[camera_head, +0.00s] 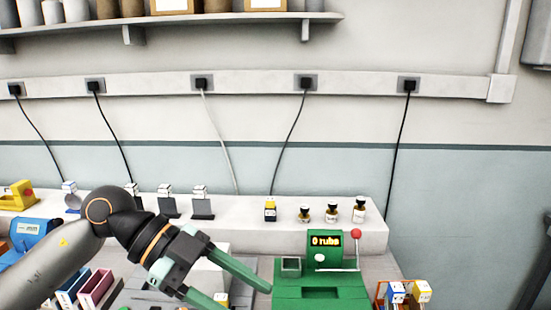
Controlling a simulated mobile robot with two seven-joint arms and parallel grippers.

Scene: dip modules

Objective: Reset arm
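My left gripper (246,297) comes in from the left, low in the head view. Its two green fingers are spread apart and point down to the right. I see nothing held between them. The lower fingertip is at the bottom edge of the picture. A small white and yellow block (221,299) shows close to the lower finger; I cannot tell if they touch. My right gripper is not in view.
A green machine (322,275) reading "0 rubs", with a red-knobbed lever (354,237), stands just right of the gripper. A rack with small blocks (396,291) is farther right. Small bottles (331,212) and dark stands (202,208) line the raised ledge (237,208) behind.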

